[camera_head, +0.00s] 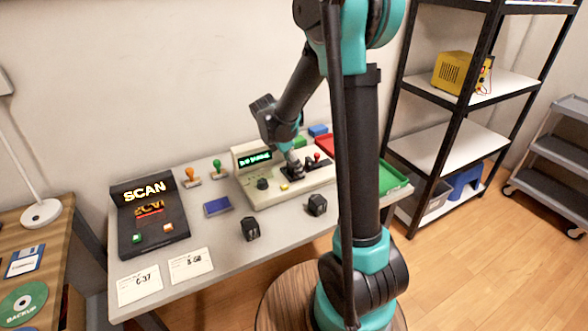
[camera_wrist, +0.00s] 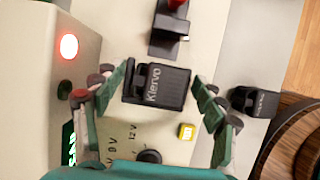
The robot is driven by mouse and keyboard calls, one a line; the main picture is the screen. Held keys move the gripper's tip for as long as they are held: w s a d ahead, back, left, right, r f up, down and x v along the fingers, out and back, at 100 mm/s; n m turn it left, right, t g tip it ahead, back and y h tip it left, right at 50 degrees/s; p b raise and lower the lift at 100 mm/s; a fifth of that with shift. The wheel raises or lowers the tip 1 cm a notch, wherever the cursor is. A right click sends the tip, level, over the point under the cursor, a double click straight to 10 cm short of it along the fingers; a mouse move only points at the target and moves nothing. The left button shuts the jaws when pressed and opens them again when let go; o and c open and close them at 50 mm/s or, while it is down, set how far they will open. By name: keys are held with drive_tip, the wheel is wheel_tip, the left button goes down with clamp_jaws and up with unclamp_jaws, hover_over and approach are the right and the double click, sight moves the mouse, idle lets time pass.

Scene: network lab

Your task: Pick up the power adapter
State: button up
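A black power adapter labelled "Klervo" (camera_wrist: 165,86) sits on the beige tester (camera_head: 262,195) and shows between my fingers in the wrist view. My gripper (camera_wrist: 161,77) is open, with one finger on each side of this adapter and a visible gap at each side. In the head view my gripper (camera_head: 296,162) is low over the tester and largely hides the adapter there. Two more black adapters stand on the table in front of the tester, one nearer the left (camera_head: 251,229) and one to the right (camera_head: 317,205). One black adapter also shows at the right of the wrist view (camera_wrist: 254,102).
The tester has a lit green display (camera_head: 256,158), a yellow button (camera_wrist: 187,131) and a red-topped lever (camera_head: 317,157). A SCAN unit (camera_head: 150,225), a blue pad (camera_head: 217,206), stamps and cards lie left. A green tray (camera_head: 393,178) is right; a round stool (camera_head: 285,292) stands in front.

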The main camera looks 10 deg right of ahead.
drive_tip(key=c, duration=1.2)
drive_tip(key=shift+r, duration=0.15)
